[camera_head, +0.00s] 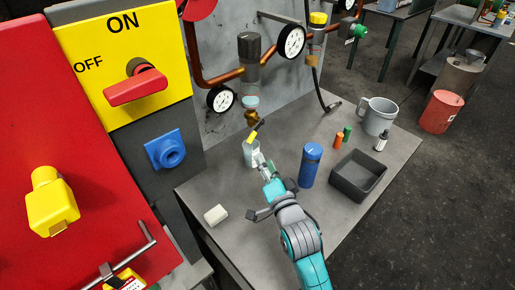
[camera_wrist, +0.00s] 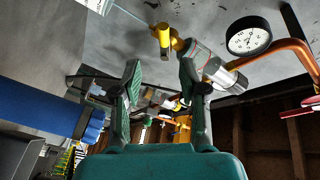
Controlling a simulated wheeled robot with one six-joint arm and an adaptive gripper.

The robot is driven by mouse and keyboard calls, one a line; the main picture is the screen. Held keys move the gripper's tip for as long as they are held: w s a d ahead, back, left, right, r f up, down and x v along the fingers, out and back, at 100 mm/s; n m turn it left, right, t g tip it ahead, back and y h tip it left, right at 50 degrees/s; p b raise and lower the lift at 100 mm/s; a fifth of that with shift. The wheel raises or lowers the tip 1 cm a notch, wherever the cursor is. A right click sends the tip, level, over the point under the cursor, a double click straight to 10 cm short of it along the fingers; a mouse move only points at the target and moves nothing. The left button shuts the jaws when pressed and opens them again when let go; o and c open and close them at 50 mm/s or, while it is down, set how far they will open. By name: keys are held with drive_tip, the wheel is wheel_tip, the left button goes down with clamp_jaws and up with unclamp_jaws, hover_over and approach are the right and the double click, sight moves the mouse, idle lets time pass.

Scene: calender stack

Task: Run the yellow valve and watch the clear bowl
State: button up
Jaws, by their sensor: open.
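The yellow valve (camera_head: 252,137) is a small yellow lever on a brass fitting, below a clear bowl (camera_head: 250,84) with a dark top. Pale blue liquid shows low in the bowl. In the wrist view the yellow valve (camera_wrist: 165,38) is ahead of the fingertips, with the clear bowl (camera_wrist: 212,66) to its right. My gripper (camera_head: 261,164) is just below the valve in the head view, beside a clear cup (camera_head: 249,153) on the bench. In the wrist view my gripper (camera_wrist: 160,76) is open, with nothing between its fingers.
A blue cylinder (camera_head: 311,165) and a dark open bin (camera_head: 358,176) stand right of my arm. A white block (camera_head: 216,215) lies left. Copper pipes and gauges (camera_head: 291,41) line the back panel. A red panel and a yellow ON/OFF panel (camera_head: 125,60) stand at left.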

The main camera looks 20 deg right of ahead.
sight(254, 137)
drive_tip(key=shift+n+y, duration=0.7)
drive_tip(key=shift+y, duration=0.1)
drive_tip(key=w, duration=0.4)
drive_tip(key=w+d, duration=0.1)
drive_tip(key=w, duration=0.3)
drive_tip(key=w+r, duration=0.1)
drive_tip(key=w, duration=0.2)
drive_tip(key=shift+w+d+r, duration=0.1)
drive_tip(key=shift+w+d, duration=0.05)
drive_tip(key=shift+w, duration=0.25)
